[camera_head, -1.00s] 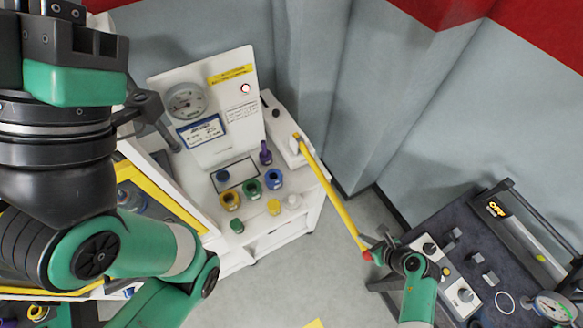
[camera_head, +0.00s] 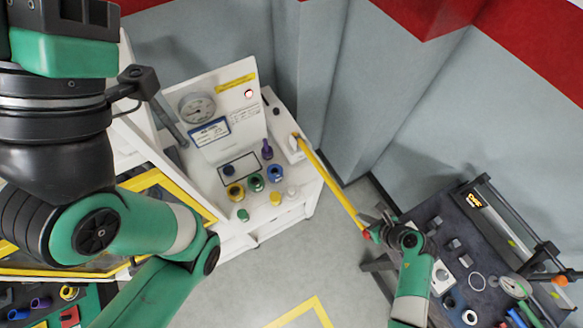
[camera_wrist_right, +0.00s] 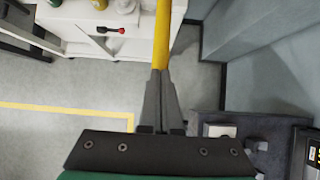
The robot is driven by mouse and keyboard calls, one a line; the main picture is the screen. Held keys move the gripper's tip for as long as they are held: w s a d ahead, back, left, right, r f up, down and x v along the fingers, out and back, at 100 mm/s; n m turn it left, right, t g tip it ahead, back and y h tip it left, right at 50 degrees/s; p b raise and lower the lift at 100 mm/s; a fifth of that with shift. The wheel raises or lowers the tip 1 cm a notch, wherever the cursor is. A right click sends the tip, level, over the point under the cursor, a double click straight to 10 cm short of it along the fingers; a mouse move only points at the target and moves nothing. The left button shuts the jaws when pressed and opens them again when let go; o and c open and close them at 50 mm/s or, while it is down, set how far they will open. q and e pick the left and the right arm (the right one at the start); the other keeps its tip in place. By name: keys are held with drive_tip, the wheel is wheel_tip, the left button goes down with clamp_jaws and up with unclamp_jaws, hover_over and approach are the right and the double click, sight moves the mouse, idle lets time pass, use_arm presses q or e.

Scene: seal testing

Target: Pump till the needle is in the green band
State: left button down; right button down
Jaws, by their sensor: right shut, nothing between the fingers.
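The yellow pump lever (camera_head: 330,184) slopes down from the white bench to a red tip (camera_head: 367,234). My right gripper (camera_head: 373,226) is at that red-tipped end. In the right wrist view, its fingers (camera_wrist_right: 161,92) are together, with the yellow lever (camera_wrist_right: 162,40) running away just beyond them; I cannot tell whether they touch it. A round gauge (camera_head: 197,108) stands on the white panel (camera_head: 233,120); its needle and any green band are too small to read. My left arm fills the left side of the head view, but its gripper does not show.
Blue, green and yellow fittings and a purple bottle (camera_head: 267,150) stand on the white bench (camera_head: 299,182).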

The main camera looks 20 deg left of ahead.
wheel_tip(320, 180, down, 12)
drive_tip(key=b, duration=0.9)
drive_tip(key=shift+s+d+f+b, duration=0.15)
drive_tip(key=shift+s+d+b, duration=0.05)
drive_tip(key=shift+b, duration=0.1)
drive_tip(key=r+p, duration=1.2)
drive_tip(key=shift+w+a+r, duration=0.2)
drive_tip(key=shift+r, duration=0.1)
drive_tip(key=shift+w+r+b, duration=0.1)
drive_tip(key=shift+r+b, duration=0.2)
drive_tip(key=shift+b, duration=0.05)
drive_tip(key=shift+r, duration=0.15)
